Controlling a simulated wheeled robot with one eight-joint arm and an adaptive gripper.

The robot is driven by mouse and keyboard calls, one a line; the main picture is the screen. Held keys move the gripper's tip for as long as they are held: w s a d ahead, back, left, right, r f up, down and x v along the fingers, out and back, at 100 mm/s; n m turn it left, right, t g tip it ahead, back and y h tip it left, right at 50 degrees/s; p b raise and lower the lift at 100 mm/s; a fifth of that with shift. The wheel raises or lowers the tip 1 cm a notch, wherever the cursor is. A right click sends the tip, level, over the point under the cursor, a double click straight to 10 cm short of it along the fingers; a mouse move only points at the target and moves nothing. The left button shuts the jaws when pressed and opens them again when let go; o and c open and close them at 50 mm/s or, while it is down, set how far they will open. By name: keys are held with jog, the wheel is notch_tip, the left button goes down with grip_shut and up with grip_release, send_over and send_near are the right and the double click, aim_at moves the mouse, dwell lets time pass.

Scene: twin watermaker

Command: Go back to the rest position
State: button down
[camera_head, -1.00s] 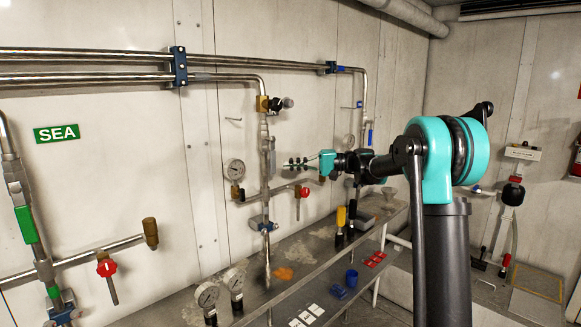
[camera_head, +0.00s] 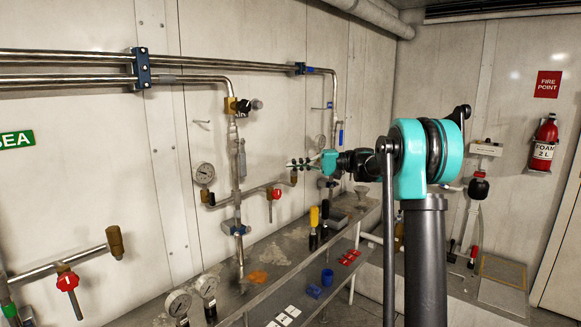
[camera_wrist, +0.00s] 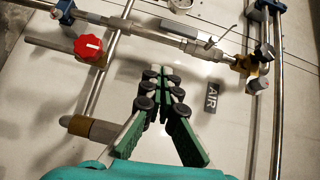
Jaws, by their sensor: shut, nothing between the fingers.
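My gripper (camera_head: 298,163) is shut and empty at the end of my teal and black arm, held out to the left in front of the pipe wall in the head view. In the wrist view its green fingers (camera_wrist: 163,82) are together with nothing between them. Beyond them are a pale wall and an AIR label (camera_wrist: 211,97). I see no contact between the fingers and the pipes.
Near my gripper are a red valve handle (camera_head: 270,194), which also shows in the wrist view (camera_wrist: 88,47), and a pressure gauge (camera_head: 204,173). Below is a grey bench (camera_head: 284,250) with yellow and black-handled tools. A fire extinguisher (camera_head: 543,144) hangs at right.

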jog(key=shift+f, duration=0.1)
jog(key=s+d+f+m+t+h, duration=0.1)
jog(key=s+d+f+t+h, duration=0.2)
jog(key=s+f, duration=0.55)
jog(key=s+d+f+m+t+h, duration=0.1)
jog(key=s+d+f+h, duration=0.3)
jog(key=s+f, duration=0.5)
jog(key=s+d+f+t+h, duration=0.2)
jog(key=s+d+f+h, duration=0.8)
jog(key=s+d+f, duration=0.5)
jog(key=s+f, duration=0.2)
jog(key=s, duration=0.1)
jog(key=shift+s+f, duration=0.2)
jog(key=shift+f, duration=0.15)
